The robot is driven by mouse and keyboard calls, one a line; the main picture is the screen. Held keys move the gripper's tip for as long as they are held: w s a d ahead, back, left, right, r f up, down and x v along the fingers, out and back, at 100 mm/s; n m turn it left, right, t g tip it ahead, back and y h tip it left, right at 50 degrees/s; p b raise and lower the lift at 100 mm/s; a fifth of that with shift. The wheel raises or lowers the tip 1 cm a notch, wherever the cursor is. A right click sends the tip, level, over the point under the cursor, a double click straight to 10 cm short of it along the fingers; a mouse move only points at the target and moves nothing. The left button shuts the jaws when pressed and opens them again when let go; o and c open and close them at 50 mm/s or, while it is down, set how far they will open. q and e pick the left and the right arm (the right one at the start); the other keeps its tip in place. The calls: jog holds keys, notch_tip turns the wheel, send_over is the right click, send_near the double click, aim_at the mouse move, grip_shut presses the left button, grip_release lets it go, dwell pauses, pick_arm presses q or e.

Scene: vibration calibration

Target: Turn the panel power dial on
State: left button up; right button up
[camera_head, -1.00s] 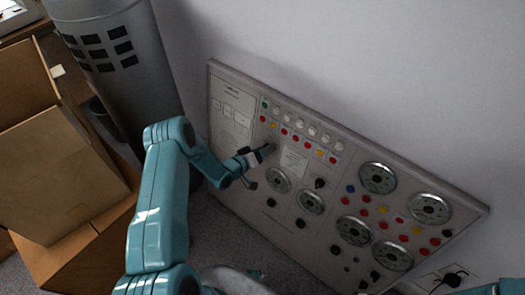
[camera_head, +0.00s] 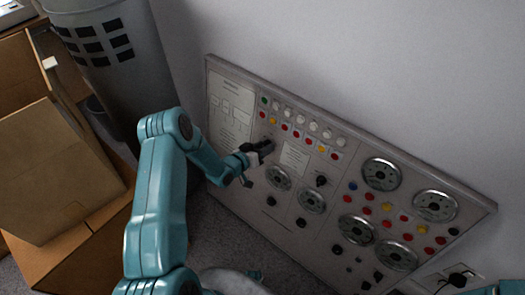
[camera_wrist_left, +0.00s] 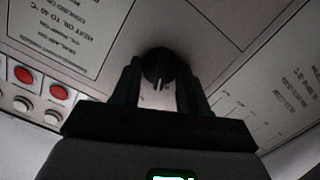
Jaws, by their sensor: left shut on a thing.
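The control panel (camera_head: 222,140) leans against the wall, with gauges, buttons and dark knobs on its light face. My left gripper (camera_head: 268,146) is at the panel's left-middle part, below the row of red and yellow buttons. In the left wrist view a round black dial (camera_wrist_left: 158,64) with a pale pointer mark sits between the two fingers of my left gripper (camera_wrist_left: 160,90), which are shut on it. In the head view the fingers hide this dial. I cannot read a label for it. My right gripper is out of view.
Several round gauges (camera_head: 381,174) and other black knobs (camera_head: 320,181) lie to the right of the gripper. A grey bin (camera_head: 110,60) and cardboard boxes (camera_head: 50,170) stand at the left. A wall socket with a black plug (camera_head: 457,280) is at lower right.

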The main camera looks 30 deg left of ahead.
pick_arm(q)
jog(key=shift+d+f+m+y+b, duration=0.15)
jog(key=shift+m+y+b, duration=0.15)
jog(key=shift+m+b, duration=2.05)
jog(key=shift+d+r+m+y+b, duration=0.1)
jog(key=shift+m+y+b, duration=0.2)
jog(key=shift+m+b, duration=2.1)
jog(key=shift+d+f+m+y+b, duration=0.15)
jog(key=shift+m+y+b, duration=0.15)
jog(key=shift+m+b, duration=2.05)
jog(key=shift+r+n+b, duration=0.15)
jog(key=shift+n+b, duration=0.45)
jog(key=o, duration=1)
jog(key=shift+o, duration=0.2)
